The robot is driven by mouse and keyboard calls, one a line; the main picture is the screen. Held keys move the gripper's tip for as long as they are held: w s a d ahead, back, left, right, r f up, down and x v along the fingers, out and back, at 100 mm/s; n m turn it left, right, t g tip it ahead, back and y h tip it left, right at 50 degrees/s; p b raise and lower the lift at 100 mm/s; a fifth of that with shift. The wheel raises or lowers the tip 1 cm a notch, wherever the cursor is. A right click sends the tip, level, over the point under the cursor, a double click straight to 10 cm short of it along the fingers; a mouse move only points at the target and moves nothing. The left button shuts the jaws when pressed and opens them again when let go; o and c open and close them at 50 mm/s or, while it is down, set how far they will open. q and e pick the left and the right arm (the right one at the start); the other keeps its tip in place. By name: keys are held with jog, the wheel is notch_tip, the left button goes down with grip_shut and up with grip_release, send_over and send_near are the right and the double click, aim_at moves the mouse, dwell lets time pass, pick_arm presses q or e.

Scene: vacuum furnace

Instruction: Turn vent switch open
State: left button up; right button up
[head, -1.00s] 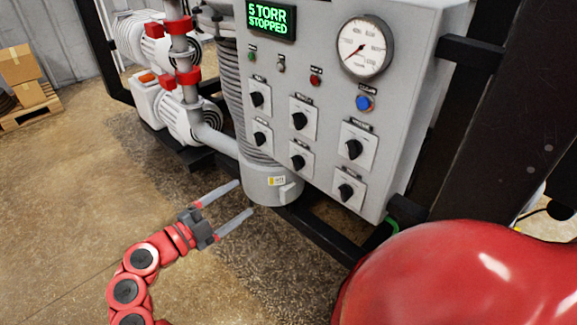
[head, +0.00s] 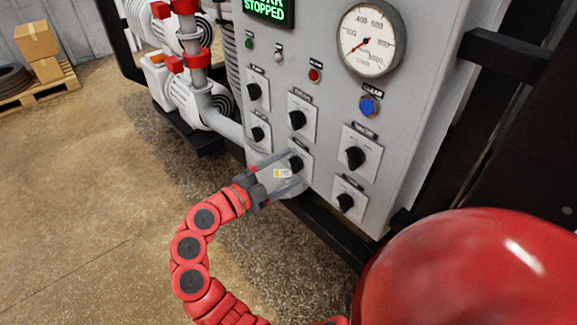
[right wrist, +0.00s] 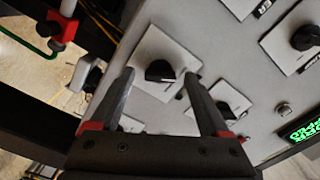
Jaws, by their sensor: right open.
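A grey control panel (head: 325,75) carries several black rotary switches on white plates. Their labels are too blurred for me to tell which one is the vent switch. My right gripper (head: 296,168) is open and faces the lower middle switch (head: 297,161), its fingers partly covering that switch's plate. In the right wrist view, a black knob (right wrist: 160,71) shows between the two open fingertips (right wrist: 160,76), with nothing held. I cannot tell whether the fingers touch the panel. My left gripper is not in view.
A round gauge (head: 371,42), a blue button (head: 369,107) and a green-lit display (head: 268,10) sit higher on the panel. Other switches (head: 355,158) stand close by. Pipes and a pump (head: 190,95) are at the left. A black frame beam (head: 325,232) runs below.

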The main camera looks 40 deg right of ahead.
grip_shut()
dwell(0.3)
jog(key=shift+m+b, duration=6.1)
jog(key=shift+b, duration=1.5)
